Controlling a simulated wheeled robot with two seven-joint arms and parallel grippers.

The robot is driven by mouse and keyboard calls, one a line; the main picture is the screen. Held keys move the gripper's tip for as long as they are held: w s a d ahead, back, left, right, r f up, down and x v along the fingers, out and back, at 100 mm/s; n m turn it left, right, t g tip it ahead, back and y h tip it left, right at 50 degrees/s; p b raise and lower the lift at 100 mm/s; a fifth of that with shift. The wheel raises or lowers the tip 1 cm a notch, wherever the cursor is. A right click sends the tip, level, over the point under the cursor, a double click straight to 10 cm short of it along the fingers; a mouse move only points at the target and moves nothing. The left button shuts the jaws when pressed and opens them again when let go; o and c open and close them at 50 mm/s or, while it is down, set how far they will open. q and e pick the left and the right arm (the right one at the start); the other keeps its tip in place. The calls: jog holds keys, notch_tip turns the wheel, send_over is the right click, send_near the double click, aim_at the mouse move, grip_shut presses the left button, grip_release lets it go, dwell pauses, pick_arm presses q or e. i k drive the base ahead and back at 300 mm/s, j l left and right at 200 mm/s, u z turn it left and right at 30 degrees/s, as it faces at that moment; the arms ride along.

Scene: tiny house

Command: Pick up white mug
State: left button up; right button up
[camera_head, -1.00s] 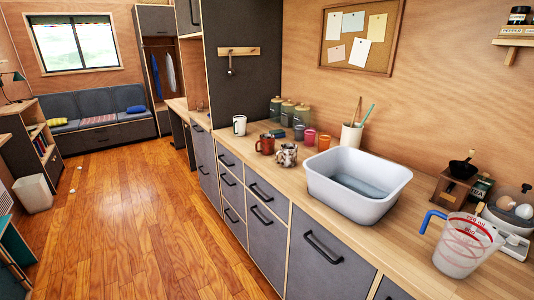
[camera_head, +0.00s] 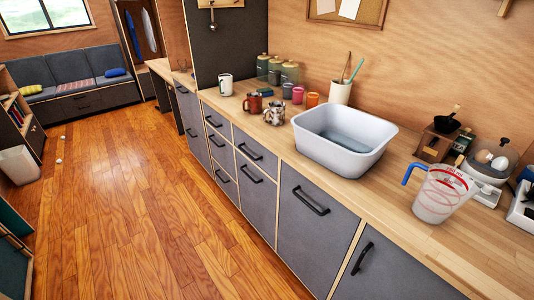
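The white mug (camera_head: 226,85) stands upright on the wooden counter (camera_head: 433,243), toward its far end near the dark tall cabinet. A reddish-brown mug (camera_head: 253,103) and a patterned dark-and-white mug (camera_head: 275,113) stand nearer on the same counter. Neither of my grippers shows in the head view.
A white wash basin (camera_head: 343,150) sits mid-counter, with a measuring jug (camera_head: 438,195) to its right. Pink (camera_head: 297,95) and orange (camera_head: 312,99) cups, canisters (camera_head: 289,72) and a white utensil pot (camera_head: 340,91) stand behind. The wooden floor (camera_head: 135,215) beside the drawers is clear.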

aim_at(276, 109)
jog(key=i+j+z, duration=0.1)
jog(key=z, duration=0.3)
jog(key=i+j+z, duration=0.15)
jog(key=z, duration=0.25)
jog(key=i+j+z, duration=0.1)
jog(key=z, duration=0.3)
